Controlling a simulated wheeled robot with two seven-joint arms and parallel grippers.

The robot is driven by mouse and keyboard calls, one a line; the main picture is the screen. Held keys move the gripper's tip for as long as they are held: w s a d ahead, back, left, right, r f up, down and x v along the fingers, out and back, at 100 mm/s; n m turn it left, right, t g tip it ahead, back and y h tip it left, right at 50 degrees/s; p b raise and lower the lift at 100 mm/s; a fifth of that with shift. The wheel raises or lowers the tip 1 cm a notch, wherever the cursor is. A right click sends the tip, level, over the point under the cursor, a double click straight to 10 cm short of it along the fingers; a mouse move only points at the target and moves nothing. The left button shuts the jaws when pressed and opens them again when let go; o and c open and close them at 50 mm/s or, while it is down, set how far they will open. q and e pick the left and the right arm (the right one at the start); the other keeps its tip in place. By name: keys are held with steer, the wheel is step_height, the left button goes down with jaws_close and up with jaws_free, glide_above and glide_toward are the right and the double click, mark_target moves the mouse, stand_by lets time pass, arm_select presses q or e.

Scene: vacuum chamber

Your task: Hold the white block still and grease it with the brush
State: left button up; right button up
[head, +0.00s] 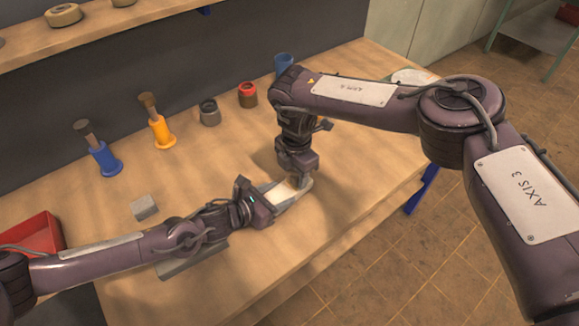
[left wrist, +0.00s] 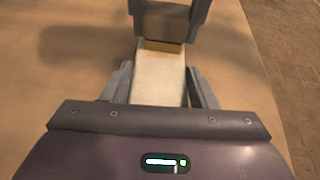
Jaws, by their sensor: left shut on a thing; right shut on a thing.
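The white block (left wrist: 158,78) is a long pale piece lying on the wooden table. My left gripper (left wrist: 160,88) is shut on it, with one finger on each side; in the head view the block (head: 279,193) shows just beyond this gripper (head: 272,201). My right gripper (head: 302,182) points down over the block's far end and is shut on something. In the left wrist view its grey fingers (left wrist: 168,18) stand above a tan strip (left wrist: 164,46) at the block's far end, probably the brush's bristles. The rest of the brush is hidden.
Blue (head: 104,158) and orange (head: 161,132) holders with brown-topped handles stand behind, beside a grey jar (head: 209,113), a red-rimmed jar (head: 247,95) and a blue cup (head: 284,63). A grey block (head: 144,207) and a red bin (head: 36,236) are at left. The front right table is clear.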

steer(key=shift+s+d, duration=1)
steer(key=shift+s, duration=0.15)
steer(key=shift+w+a, duration=1.6)
steer(key=shift+w, duration=0.2)
steer(key=shift+w+a, duration=0.25)
steer(key=shift+w, duration=0.55)
steer(key=shift+w+d, duration=0.1)
steer(key=shift+d, duration=0.25)
steer(key=shift+s+d, duration=0.95)
steer(key=shift+s, duration=0.2)
steer(key=shift+s+d, duration=0.95)
steer(key=shift+s, duration=0.15)
steer(key=shift+w+a, duration=2)
steer(key=shift+w, duration=0.2)
steer(key=shift+w+a+r, duration=0.1)
steer(key=shift+w+r, duration=0.05)
step_height(320, 180, up, 8)
